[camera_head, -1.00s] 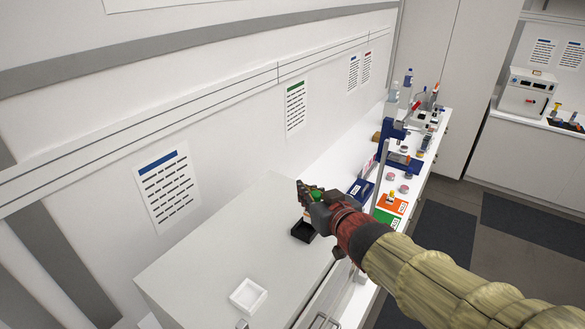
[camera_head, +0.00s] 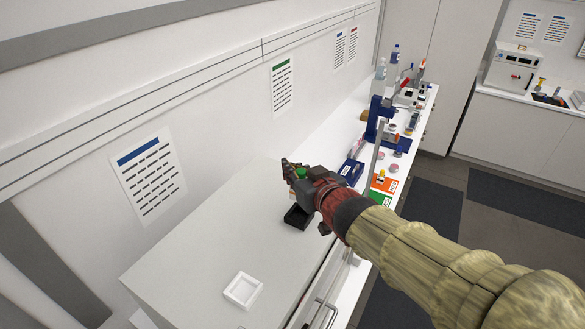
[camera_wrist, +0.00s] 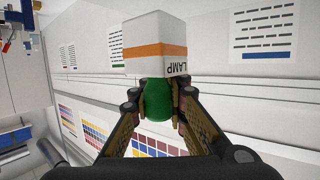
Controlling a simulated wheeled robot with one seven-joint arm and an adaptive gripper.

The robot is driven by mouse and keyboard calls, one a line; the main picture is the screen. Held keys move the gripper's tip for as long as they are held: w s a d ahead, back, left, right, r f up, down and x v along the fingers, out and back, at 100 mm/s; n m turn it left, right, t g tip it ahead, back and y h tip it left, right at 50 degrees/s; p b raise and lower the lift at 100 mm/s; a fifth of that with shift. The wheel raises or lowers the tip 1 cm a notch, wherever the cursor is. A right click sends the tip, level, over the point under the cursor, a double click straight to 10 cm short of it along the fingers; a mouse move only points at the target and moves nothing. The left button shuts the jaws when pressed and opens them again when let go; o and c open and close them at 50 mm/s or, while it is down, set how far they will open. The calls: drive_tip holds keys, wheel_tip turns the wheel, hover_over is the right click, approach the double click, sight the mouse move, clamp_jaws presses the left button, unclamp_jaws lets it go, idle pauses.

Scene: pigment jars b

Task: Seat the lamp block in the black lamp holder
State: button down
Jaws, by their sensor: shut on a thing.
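The lamp block shows in the wrist view as a white box with an orange band and the word LAMP (camera_wrist: 155,38), with a green end (camera_wrist: 158,102). My gripper (camera_wrist: 160,108) is shut on the green end, one finger on each side. In the head view my gripper (camera_head: 290,172) is above and beside the black lamp holder (camera_head: 297,217), and a bit of green shows at the fingers. The black lamp holder is a small open square tray on the grey-white cabinet top. In the head view the gripper hides most of the block. The holder's inside is partly hidden.
A white square tray (camera_head: 243,290) sits nearer on the same cabinet top (camera_head: 200,250). A blue box (camera_head: 351,171), an orange card (camera_head: 384,183) and a blue stand (camera_head: 378,118) are on the lower bench beyond. The wall is close behind the cabinet. The cabinet top's left side is clear.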

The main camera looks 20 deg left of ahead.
sight(293, 192)
drive_tip(key=shift+f+b, duration=1.8)
drive_tip(key=shift+f, duration=0.7)
drive_tip(key=shift+f+b, duration=1.05)
drive_tip(key=shift+f, duration=0.45)
drive_tip(key=c, duration=1.8)
unclamp_jaws()
drive_tip(key=shift+o, duration=0.7)
drive_tip(key=v, duration=1.2)
